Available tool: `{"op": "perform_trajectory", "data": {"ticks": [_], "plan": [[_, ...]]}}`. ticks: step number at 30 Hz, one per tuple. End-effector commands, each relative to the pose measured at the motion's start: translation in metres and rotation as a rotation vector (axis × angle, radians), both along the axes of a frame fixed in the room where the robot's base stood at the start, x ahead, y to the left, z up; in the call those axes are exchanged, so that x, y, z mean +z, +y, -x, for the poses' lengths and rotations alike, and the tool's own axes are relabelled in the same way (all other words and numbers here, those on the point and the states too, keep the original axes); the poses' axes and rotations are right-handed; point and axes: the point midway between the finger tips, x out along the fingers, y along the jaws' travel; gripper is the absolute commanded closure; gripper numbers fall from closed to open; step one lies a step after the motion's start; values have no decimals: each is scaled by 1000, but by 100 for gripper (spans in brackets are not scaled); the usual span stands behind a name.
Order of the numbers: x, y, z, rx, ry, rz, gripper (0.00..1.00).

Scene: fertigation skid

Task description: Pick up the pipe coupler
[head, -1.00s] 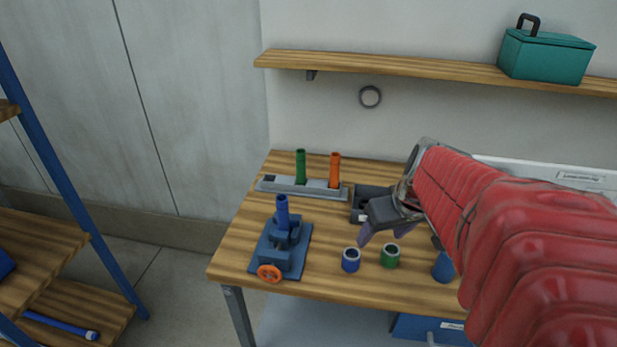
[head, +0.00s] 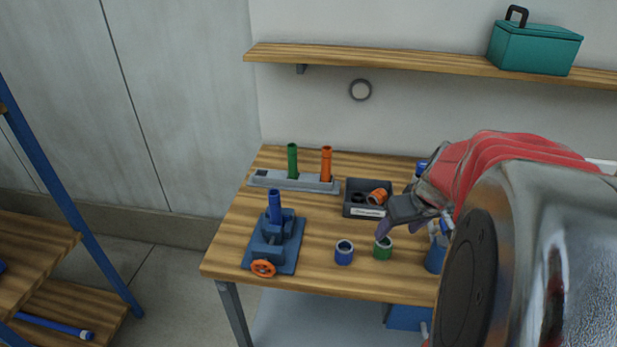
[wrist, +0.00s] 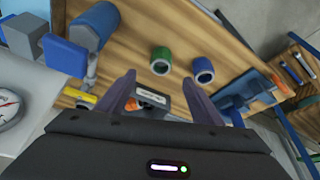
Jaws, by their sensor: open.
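A short blue coupler (head: 344,257) and a short green coupler (head: 382,253) stand upright on the wooden table near its front edge. An orange coupler (head: 378,195) lies in a dark labelled tray (head: 350,210) with dark rings. My gripper (head: 386,226) is open and empty above the table, close to the green coupler. In the wrist view the green coupler (wrist: 161,53) shows beyond and between my fingers (wrist: 165,88), and the blue coupler (wrist: 203,65) lies past the right finger. Which coupler the task means cannot be told.
A blue vise (head: 273,245) with an orange handwheel holds an upright blue pipe (head: 274,205). Behind it a grey rack (head: 310,184) bears a green and an orange pipe. A blue object (head: 434,260) stands right of the green coupler. A wall shelf (head: 400,64) runs above.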

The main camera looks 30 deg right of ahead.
Motion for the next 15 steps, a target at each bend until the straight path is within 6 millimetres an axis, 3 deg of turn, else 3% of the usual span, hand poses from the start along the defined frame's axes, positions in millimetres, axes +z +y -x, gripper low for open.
{"op": "perform_trajectory", "data": {"ticks": [15], "plan": [[-56, -4, -22, -1, 2, -2, 40]]}}
